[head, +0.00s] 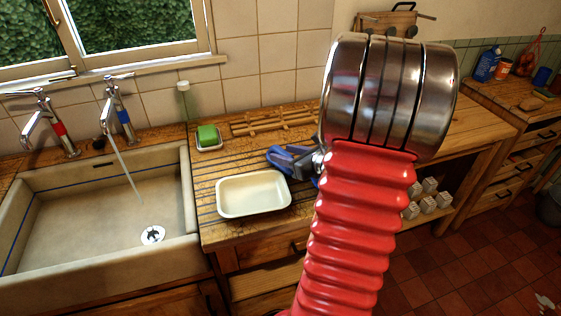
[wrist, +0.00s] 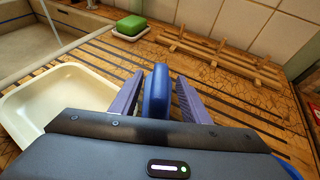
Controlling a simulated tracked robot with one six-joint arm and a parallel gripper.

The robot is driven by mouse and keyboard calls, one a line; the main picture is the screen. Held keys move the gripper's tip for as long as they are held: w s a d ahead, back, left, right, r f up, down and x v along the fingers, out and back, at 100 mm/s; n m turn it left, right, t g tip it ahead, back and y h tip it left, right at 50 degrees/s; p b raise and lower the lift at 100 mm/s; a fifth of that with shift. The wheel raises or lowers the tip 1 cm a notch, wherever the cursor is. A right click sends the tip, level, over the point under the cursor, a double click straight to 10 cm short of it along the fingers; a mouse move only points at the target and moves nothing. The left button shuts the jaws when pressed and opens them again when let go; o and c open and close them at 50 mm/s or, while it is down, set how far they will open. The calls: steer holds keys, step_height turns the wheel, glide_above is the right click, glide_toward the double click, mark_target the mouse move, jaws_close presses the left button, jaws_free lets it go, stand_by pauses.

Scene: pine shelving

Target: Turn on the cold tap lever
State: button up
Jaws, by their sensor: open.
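The cold tap (head: 122,112), chrome with a blue band, stands behind the sink at the left in the head view. Its lever (head: 120,76) is at the top, and a thin stream of water falls from its spout into the sink. My gripper (head: 275,155) is over the wooden drainboard, well to the right of the tap and apart from it. In the wrist view my gripper (wrist: 157,95) has its two purple fingers spread. A blue piece stands between them; I cannot tell whether it is part of the gripper. The taps are outside the wrist view.
A second tap (head: 45,125) with a red band stands left of the cold one. The white sink (head: 190,190) lies below them.

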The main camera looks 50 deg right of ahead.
steer(key=shift+x, duration=1.2)
steer(key=shift+c, duration=0.7)
jaws_close()
